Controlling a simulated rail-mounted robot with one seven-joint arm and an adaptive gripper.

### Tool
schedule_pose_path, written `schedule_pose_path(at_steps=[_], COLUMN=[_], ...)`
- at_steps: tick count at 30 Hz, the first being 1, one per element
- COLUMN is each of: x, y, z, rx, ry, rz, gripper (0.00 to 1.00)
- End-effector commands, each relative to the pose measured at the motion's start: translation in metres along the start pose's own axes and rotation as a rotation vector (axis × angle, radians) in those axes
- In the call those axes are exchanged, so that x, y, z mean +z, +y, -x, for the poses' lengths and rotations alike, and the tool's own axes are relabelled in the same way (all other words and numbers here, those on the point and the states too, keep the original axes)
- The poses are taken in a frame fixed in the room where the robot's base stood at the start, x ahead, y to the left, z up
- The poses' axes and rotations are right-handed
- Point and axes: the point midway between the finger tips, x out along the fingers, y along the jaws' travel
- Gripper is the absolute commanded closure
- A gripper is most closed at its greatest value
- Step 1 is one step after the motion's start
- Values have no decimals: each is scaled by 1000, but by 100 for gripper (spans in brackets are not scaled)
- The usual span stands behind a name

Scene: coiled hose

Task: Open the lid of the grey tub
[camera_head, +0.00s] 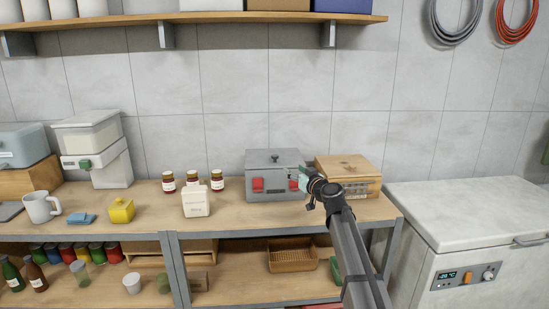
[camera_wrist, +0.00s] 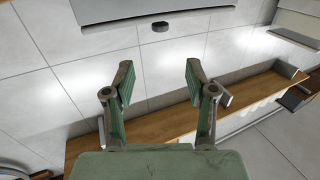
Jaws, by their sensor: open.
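The grey tub (camera_head: 275,190) stands on the wooden bench in the head view, with red latches (camera_head: 258,185) on its front. Its grey lid (camera_head: 262,159) lies shut on top and has a small dark knob (camera_head: 275,157). My gripper (camera_head: 299,178) is in front of the tub's right side and hides part of it, including some of the right latch. In the wrist view my gripper (camera_wrist: 158,65) is open, with nothing between its two green-padded fingers. The lid (camera_wrist: 150,8) and its knob (camera_wrist: 160,26) appear upside down at the top, beyond the fingertips.
A wooden box (camera_head: 347,166) stands close to the tub's right. A white carton (camera_head: 196,202) and several red jars (camera_head: 217,181) stand to its left. A white chest freezer (camera_head: 470,215) is at the right. A wall shelf (camera_head: 200,17) runs above, with clear wall between.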

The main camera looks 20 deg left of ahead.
Motion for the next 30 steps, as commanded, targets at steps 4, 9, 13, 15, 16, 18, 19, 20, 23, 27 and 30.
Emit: schedule_pose_path(at_steps=[4,9,13,15,16,18,19,20,23,27,30], x=[-2,-2,-2,-2,-2,-2,-2,-2,-1,0,0], y=[1,1,1,1,1,0,0,0,1,0,0], z=[-28,-62,-88,-102,-108,-120,-125,-130,-143,-155,-159], rx=[-2,-2,-2,-1,-2,-2,-3,-2,-1,-1,-1], ry=[-2,-2,-2,-3,-3,-3,-2,-2,-2,-2,-2], rz=[-2,-2,-3,-2,-2,-3,-3,-3,-2,-2,-2], gripper=[44,44,44,44,44,44,44,44,44,44,44])
